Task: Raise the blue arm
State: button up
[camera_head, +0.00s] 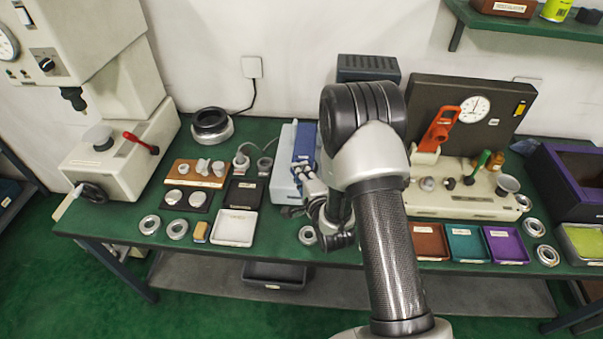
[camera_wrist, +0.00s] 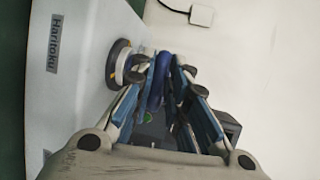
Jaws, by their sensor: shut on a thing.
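The blue arm (camera_head: 304,143) stands on the right side of a pale grey-blue box-shaped device (camera_head: 283,165), near the middle of the bench. In the wrist view the blue arm (camera_wrist: 157,82) shows between my fingers, and the device's casing (camera_wrist: 75,85) with a "Haritoku" label fills the left. My gripper (camera_head: 309,178) is at the blue arm, partly hidden by my own arm links. In the wrist view my gripper (camera_wrist: 160,72) is shut on the blue arm; the exact contact is hard to see.
Left of the device are small trays, a white tray (camera_head: 234,228) and metal rings (camera_head: 177,229). A press (camera_head: 120,150) stands far left. To the right are a gauge fixture (camera_head: 465,197) with an orange lever and coloured trays (camera_head: 465,245). A dark box (camera_head: 368,68) sits behind.

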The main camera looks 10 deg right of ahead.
jog(key=shift+s+f, duration=0.15)
jog(key=shift+f, duration=0.1)
grip_shut()
jog(key=shift+r, duration=0.1)
